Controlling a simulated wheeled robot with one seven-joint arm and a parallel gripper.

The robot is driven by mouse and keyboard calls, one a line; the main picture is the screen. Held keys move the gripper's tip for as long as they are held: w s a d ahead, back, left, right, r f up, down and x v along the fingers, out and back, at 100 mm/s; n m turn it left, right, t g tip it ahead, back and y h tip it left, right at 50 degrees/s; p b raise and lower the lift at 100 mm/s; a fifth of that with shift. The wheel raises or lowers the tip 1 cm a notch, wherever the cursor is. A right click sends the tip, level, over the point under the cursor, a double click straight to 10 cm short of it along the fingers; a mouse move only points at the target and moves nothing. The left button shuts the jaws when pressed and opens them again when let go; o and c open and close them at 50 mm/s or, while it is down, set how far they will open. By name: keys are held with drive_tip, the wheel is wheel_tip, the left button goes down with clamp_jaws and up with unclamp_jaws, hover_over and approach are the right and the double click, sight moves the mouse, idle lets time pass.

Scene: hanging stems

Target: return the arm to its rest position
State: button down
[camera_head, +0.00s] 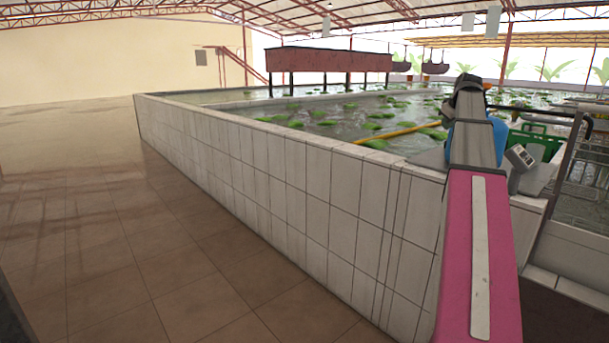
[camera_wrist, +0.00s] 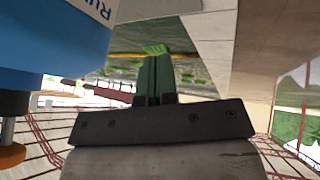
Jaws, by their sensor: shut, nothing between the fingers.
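My arm (camera_head: 482,240) rises from the lower right of the head view, pink below and grey above, with a dark joint at its top. It reaches over the tiled wall of the pool. My gripper (camera_wrist: 157,52) shows in the wrist view, whose picture is upside down. Its two dark green fingers lie together, shut and empty. I cannot make out the gripper in the head view.
A blue object with lettering (camera_wrist: 50,45) is close to the gripper at left in the wrist view. A tiled wall (camera_head: 290,180) borders a pool with green plants. A green crate (camera_head: 545,140) and a metal rail (camera_head: 565,150) are at right. The floor at left is clear.

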drive_tip(key=s+a+f+m+g, duration=0.1)
drive_tip(key=s+a+f, duration=0.1)
drive_tip(key=a+f, duration=0.6)
drive_tip(key=s+a+f+m+g, duration=0.15)
drive_tip(key=a+f, duration=0.25)
drive_tip(key=f, duration=0.9)
drive_tip(key=s+a+f+g, duration=0.1)
drive_tip(key=s+a+f, duration=0.2)
drive_tip(key=a+f, duration=0.5)
drive_tip(key=s+a+f+m+g, duration=0.1)
drive_tip(key=s+a+f, duration=0.6)
drive_tip(key=s+f, duration=0.4)
drive_tip(key=s+a+f+m+g, duration=0.2)
drive_tip(key=s+a+f, duration=0.5)
drive_tip(key=s+f, duration=0.4)
wheel_tip(320, 180, down, 4)
drive_tip(key=shift+s+r, duration=0.15)
drive_tip(key=shift+r, duration=0.05)
drive_tip(key=shift+g, duration=0.25)
